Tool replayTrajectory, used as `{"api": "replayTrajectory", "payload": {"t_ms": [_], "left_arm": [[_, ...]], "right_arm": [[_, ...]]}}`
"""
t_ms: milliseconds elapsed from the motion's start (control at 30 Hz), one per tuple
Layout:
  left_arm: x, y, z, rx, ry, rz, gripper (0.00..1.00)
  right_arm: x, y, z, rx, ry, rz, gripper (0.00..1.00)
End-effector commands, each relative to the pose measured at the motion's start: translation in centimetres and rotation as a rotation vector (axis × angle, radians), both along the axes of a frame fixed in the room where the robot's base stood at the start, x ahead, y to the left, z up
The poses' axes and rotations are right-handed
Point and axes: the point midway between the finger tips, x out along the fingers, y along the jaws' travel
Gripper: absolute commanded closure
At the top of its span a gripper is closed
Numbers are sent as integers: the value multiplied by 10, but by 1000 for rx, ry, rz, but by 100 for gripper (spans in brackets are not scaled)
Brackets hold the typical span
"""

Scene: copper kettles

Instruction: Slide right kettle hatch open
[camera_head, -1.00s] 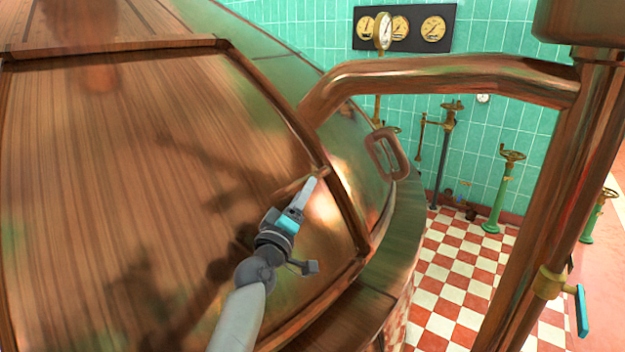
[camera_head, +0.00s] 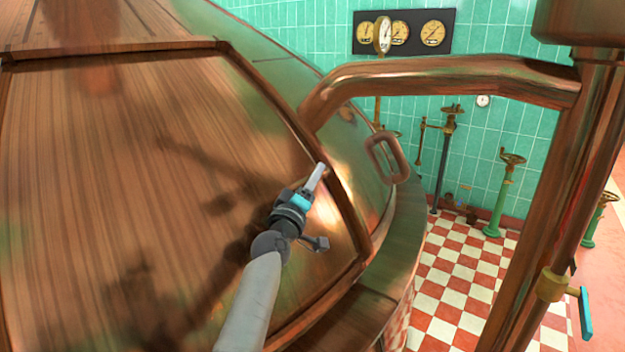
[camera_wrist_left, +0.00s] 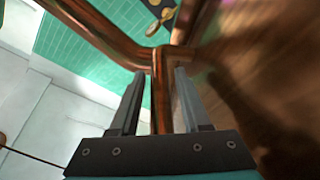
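The right kettle's hatch (camera_head: 130,150) is a large brown copper panel in a raised frame, filling the left of the head view. My left gripper (camera_head: 318,172) is at the hatch's right frame bar (camera_head: 345,210). In the left wrist view its two fingers (camera_wrist_left: 160,75) are apart, with a copper bar (camera_wrist_left: 159,95) seen between them and gaps on both sides. Whether the fingers touch the bar I cannot tell. A copper loop handle (camera_head: 387,157) stands on the kettle's curved side, right of the gripper. My right gripper is not in view.
A thick copper pipe (camera_head: 440,75) arches over the kettle's right side to an upright pipe with a blue-handled valve (camera_head: 585,312). Gauges (camera_head: 400,33) hang on the green tiled wall. Green valve stands (camera_head: 503,190) rise from the checkered floor.

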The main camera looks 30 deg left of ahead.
Motion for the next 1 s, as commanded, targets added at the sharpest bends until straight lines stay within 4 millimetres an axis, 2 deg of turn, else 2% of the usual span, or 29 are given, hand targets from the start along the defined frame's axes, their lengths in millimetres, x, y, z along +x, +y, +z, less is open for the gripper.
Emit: {"api": "replayTrajectory", "payload": {"t_ms": [33, 400, 1000], "left_arm": [[0, 0, 0, 0, 0, 0, 60], [0, 0, 0, 0, 0, 0, 100], [0, 0, -1, 0, 1, 1, 100]], "right_arm": [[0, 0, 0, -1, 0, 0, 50], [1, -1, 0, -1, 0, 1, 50], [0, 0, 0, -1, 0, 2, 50]]}}
